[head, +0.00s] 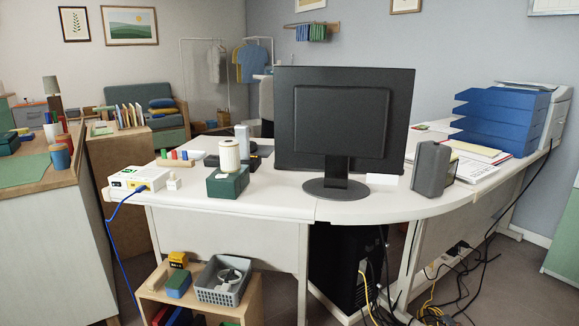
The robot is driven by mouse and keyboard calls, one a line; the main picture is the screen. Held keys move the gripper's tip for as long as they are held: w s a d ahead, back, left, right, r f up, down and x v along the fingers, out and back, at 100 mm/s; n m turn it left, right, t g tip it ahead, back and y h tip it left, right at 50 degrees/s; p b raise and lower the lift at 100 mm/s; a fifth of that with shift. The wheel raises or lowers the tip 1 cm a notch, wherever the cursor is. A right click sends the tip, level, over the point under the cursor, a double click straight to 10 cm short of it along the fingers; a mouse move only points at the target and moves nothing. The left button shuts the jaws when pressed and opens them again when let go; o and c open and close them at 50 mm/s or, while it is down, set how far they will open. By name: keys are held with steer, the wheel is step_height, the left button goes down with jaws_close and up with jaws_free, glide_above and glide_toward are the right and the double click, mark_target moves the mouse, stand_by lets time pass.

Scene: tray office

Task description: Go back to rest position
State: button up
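My gripper and arm do not show in the head view, so I cannot see whether the gripper holds anything. The task names no object. A white desk (275,203) stands ahead of me, with a black monitor (343,110) seen from behind at its middle. A dark green box (227,182) with a cream ribbed cylinder (230,155) on it is left of the monitor. A white box (138,179) with a blue cable sits at the desk's left end.
A grey speaker (431,168) and blue letter trays (497,120) stand on the desk's right side. A low wooden shelf (152,296) holds a grey basket (223,280) in front. Loose cables (458,270) lie under the desk at right. A wooden-topped counter (62,190) is at left.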

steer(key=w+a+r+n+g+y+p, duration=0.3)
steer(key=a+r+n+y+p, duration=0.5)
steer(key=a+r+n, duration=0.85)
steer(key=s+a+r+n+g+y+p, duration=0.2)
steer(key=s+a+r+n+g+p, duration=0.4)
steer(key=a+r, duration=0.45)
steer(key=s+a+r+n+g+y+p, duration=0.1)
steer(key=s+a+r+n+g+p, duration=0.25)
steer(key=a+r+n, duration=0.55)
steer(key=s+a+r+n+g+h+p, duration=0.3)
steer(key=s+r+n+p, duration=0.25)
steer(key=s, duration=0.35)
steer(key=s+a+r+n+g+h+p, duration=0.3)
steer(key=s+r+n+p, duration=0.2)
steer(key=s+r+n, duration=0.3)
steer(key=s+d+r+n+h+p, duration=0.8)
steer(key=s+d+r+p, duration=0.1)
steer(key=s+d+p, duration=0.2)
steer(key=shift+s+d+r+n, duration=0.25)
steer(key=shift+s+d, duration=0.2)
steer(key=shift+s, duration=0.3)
